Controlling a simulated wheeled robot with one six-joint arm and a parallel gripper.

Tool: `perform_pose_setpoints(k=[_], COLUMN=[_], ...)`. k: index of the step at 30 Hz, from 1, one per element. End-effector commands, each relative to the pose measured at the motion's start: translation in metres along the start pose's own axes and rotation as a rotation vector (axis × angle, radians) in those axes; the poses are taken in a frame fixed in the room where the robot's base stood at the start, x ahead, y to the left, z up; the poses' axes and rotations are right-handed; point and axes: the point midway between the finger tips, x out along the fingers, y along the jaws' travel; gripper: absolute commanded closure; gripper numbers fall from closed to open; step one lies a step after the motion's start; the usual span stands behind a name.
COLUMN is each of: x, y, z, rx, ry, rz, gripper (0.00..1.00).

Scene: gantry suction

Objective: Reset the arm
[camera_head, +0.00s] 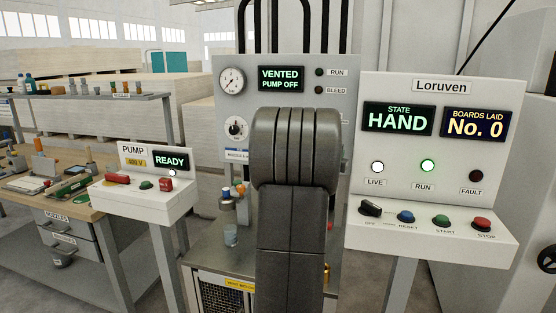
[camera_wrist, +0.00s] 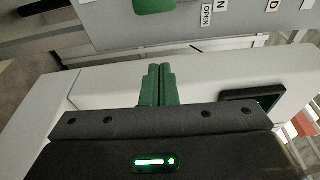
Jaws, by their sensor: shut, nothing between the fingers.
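My arm (camera_head: 295,180) stands dark grey and folded upright in the middle of the head view. It covers part of the vacuum panel behind it. My gripper is hidden in that view. In the wrist view my gripper (camera_wrist: 159,70) shows two green fingers pressed together with nothing between them. They point toward a white surface (camera_wrist: 110,85), and I cannot tell whether they touch it.
The Loruven console (camera_head: 440,170) at right reads "STATE HAND", with buttons along its lower ledge. The vacuum panel (camera_head: 280,105) reads "VENTED PUMP OFF". The pump box (camera_head: 145,195) reads "READY". A cluttered workbench (camera_head: 85,220) stands at left.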

Motion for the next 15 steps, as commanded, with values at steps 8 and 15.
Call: perform_pose_setpoints(k=[8,15], x=[0.046,0.049], y=[-0.003,-0.013], z=[-0.001,-0.010], rx=[-0.016,-0.319], ry=[0.001,0.002], rz=[-0.003,-0.061], gripper=[1.00,1.00])
